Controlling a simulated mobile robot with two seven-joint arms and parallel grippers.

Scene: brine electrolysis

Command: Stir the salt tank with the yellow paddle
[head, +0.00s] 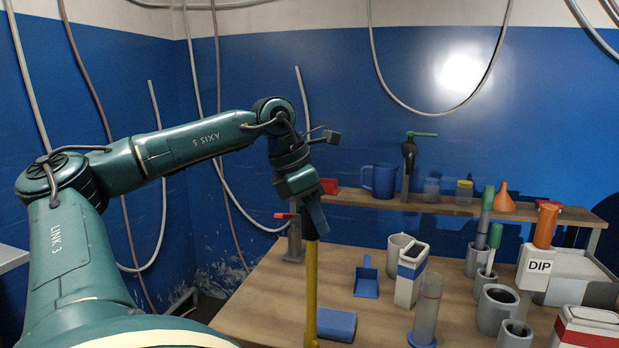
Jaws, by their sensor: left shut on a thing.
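My left arm comes in from the left, and its gripper (313,222) points down. It is shut on the top of the yellow paddle (311,285), at its dark grip. The paddle's yellow shaft hangs upright in front of the wooden table. Its lower end is near the bottom edge of the picture, and I cannot see what it is in. I cannot pick out the salt tank for sure. My right gripper is not in view.
A back shelf (350,197) carries a blue jug (382,181).

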